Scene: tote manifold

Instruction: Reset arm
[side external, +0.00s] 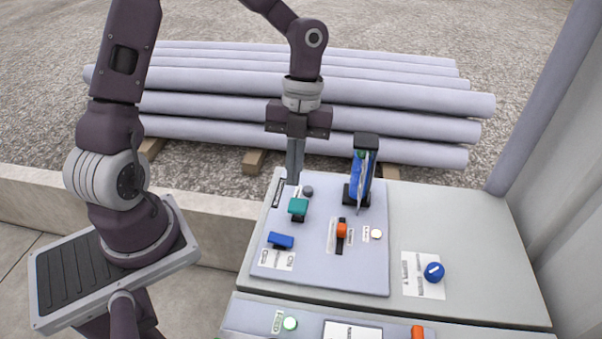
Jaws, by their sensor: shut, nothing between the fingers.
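My gripper (293,179) points straight down over the left part of the grey control panel (375,279). Its fingers are together with nothing between them. The fingertips are just above and behind a teal block-shaped handle (298,207) and close to a dark round knob (308,191). I cannot tell from this one view whether the fingertips touch anything. My arm reaches over from the left and bends down to the panel.
The panel also bears a blue handle (281,240), an orange slider (341,230), a white button (376,234) and a tall blue-and-black device (361,179). A blue dial (434,272) sits on the bench right. Grey pipes (400,124) lie behind; a post (545,95) stands right.

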